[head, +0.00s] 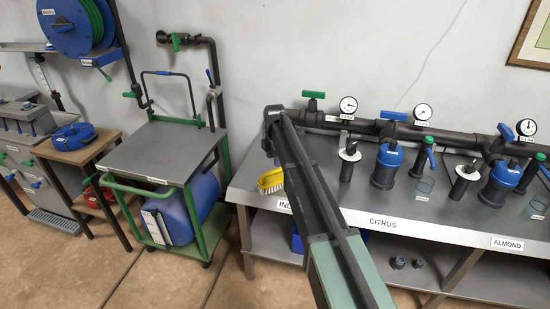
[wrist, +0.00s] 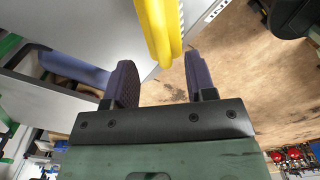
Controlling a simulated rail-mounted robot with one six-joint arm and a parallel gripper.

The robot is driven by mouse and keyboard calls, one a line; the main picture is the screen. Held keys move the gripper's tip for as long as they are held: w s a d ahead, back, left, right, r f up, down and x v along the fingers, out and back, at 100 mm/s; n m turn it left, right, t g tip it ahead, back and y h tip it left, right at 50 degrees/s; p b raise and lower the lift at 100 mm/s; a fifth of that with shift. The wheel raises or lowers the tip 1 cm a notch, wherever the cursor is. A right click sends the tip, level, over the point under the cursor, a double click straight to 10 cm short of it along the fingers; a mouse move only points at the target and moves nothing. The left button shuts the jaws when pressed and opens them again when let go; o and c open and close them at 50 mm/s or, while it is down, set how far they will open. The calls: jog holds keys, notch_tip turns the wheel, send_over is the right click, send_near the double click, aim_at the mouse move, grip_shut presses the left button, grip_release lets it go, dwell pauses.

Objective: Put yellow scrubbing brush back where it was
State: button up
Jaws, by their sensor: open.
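The yellow scrubbing brush (head: 271,180) is at the left end of the long bench in the head view, beside my arm, which hides part of it. Its pale bristles show at its lower edge. In the wrist view the yellow brush (wrist: 158,28) comes in from the top, and its rounded end lies at the gap between my fingertips. My gripper (wrist: 160,65) is open, with one dark finger on each side of that end. I cannot tell whether either finger touches it. In the head view my gripper is hidden behind my arm.
The long grey bench (head: 400,212) carries blue filter housings (head: 388,165), black fittings and a pipe with gauges. A green-framed cart (head: 150,155) stands to the left, with a blue drum (head: 190,212) below. Bare floor lies in front of the cart.

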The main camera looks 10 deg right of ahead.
aim_at(275, 170)
notch_tip(275, 170, up, 6)
jog(key=f+p, duration=0.1)
jog(key=p, duration=0.2)
jog(key=s+m, duration=2.1)
jog(key=s, duration=1.6)
jog(key=shift+m, duration=0.4)
jog(key=shift+r, duration=0.1)
